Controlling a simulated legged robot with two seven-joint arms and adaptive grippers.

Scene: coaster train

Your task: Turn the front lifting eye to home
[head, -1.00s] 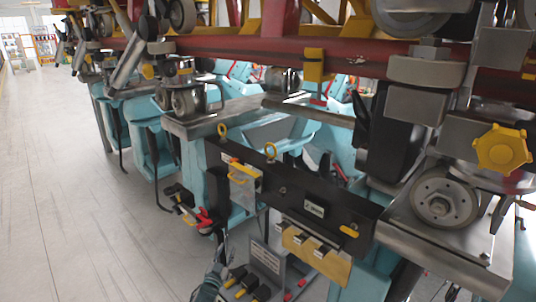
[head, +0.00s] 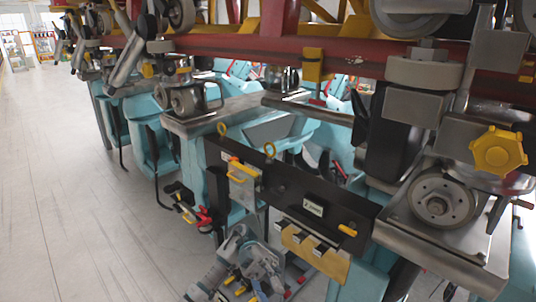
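I cannot tell which one is called front, nor how either is turned relative to home. My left gripper (head: 264,272) is low at the bottom centre, below the beam and well apart from both eyes. Its fingers are small and mixed with clutter, so their opening is unclear. My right gripper is out of view.
The beam carries a yellow-handled panel (head: 242,182), a yellow latch (head: 347,230) and a tan bracket (head: 315,255). Red and black tools (head: 190,210) hang left of it. Wheel assemblies and a yellow knob (head: 498,151) crowd the right. The floor (head: 70,190) at left is clear.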

